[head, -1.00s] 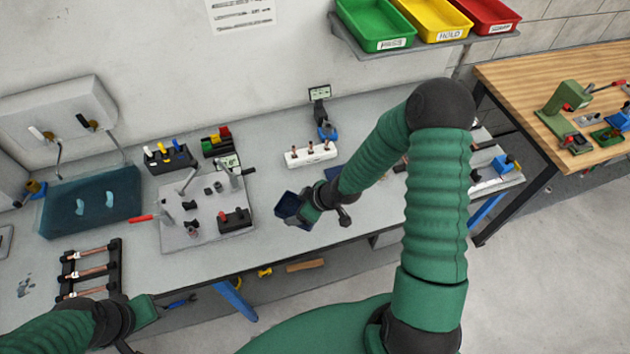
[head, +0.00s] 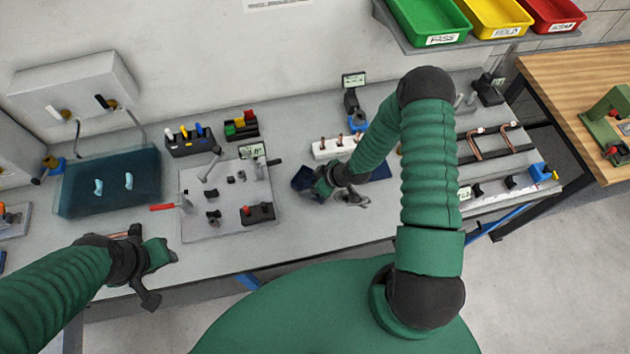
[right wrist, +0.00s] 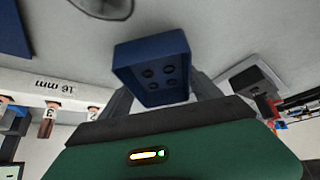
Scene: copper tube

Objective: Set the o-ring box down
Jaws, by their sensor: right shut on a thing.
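The o-ring box is a small dark blue open box (head: 304,178) with several dark rings inside, clear in the right wrist view (right wrist: 152,68). My right gripper (head: 322,184) is shut on it, the box between its two fingers. The box is over the grey bench, right of the grey fixture plate; whether it touches the bench I cannot tell. My left gripper (head: 160,252) is at the bench's front left, far from the box. Its fingers are too unclear to tell whether they are open or shut.
The fixture plate (head: 205,222) with clamps lies left of the box. A white block with copper pieces (head: 327,148) stands behind it. A dark blue mat (head: 377,168) lies to the right, partly behind my arm. Bare bench (head: 300,230) lies in front.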

